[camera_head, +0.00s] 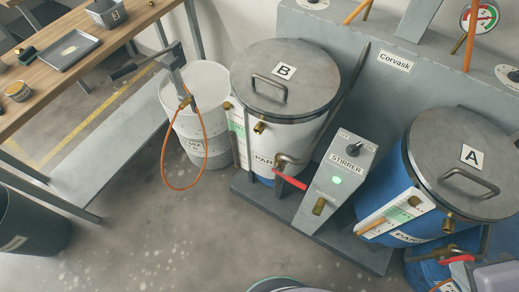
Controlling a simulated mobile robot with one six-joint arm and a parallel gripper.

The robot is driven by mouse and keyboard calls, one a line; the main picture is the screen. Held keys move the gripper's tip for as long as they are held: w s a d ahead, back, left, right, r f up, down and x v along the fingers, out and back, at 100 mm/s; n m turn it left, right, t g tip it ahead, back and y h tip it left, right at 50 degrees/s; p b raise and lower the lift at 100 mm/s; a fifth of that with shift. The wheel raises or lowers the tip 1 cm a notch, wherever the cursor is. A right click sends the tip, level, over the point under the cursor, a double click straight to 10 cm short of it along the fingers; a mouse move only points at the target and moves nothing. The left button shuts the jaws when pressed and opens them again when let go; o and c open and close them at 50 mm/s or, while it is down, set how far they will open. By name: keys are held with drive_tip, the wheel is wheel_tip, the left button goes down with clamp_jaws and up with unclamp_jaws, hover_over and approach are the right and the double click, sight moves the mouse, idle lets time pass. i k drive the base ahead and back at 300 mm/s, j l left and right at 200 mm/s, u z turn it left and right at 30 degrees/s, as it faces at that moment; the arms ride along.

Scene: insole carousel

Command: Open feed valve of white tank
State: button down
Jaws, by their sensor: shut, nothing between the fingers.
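The white tank (290,132) stands at the centre, with a grey lid (300,75) marked B and a bent lid handle. A bent pipe (289,160) comes out low on its front right. A red valve lever (289,179) sits at this pipe and slants down to the right. The lever's right end lies close to the stirrer box; I cannot tell whether they touch. My gripper is not in view.
The stirrer box (335,180), with a green light, stands right of the lever. The blue tank A (395,190) is farther right, with another red lever (458,259) below. A white bucket (195,130) and looped orange hose stand left. Open floor lies front left.

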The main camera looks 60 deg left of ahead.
sight(300, 185)
drive_tip(key=u, duration=1.9)
